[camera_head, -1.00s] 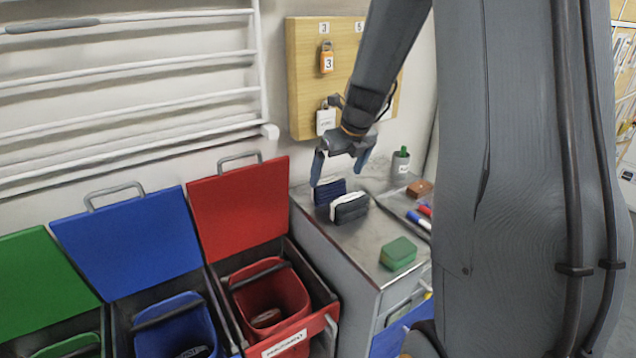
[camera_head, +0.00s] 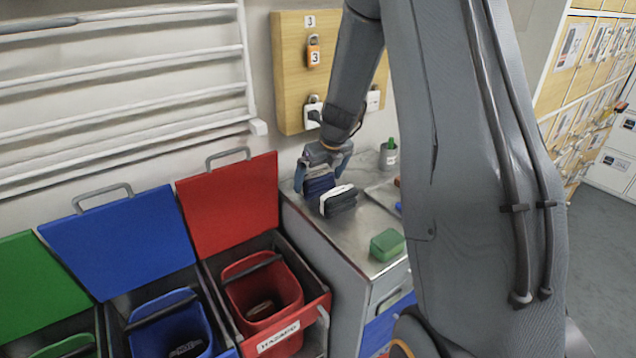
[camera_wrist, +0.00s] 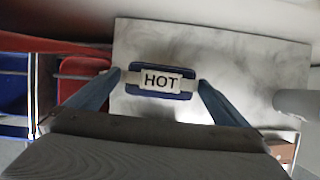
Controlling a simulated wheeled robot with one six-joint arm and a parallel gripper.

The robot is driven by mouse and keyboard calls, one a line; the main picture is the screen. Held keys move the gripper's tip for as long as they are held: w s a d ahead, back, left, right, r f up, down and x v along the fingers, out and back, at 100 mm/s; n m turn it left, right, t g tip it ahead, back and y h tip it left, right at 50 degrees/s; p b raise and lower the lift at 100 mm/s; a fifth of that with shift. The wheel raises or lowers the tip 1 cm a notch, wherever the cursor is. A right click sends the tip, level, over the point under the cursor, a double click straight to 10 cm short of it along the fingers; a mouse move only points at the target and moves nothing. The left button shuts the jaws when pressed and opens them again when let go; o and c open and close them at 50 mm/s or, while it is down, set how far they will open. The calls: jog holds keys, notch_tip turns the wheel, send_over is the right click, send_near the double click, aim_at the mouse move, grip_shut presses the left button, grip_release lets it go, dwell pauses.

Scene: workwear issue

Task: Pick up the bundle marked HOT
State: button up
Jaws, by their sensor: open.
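The bundle marked HOT (camera_wrist: 160,81) is dark blue with a white label band, and lies on the grey cabinet top. In the wrist view it sits between my two open fingers, with a gap on each side. My gripper (camera_head: 322,176) points down over the dark blue bundle (camera_head: 318,186) in the head view, where its label cannot be read. A second, darker bundle (camera_head: 340,203) with a white band stands close beside it, to the right and nearer the camera.
A green block (camera_head: 387,245) sits near the cabinet's front edge. A grey cup (camera_head: 389,157) stands at the back right. A red lidded bin (camera_head: 262,290) labelled HAZARD and a blue bin (camera_head: 165,320) are left of the cabinet. A wooden padlock board (camera_head: 290,75) hangs behind.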

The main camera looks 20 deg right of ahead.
jog(key=c, duration=1.1)
jog(key=shift+r, duration=0.15)
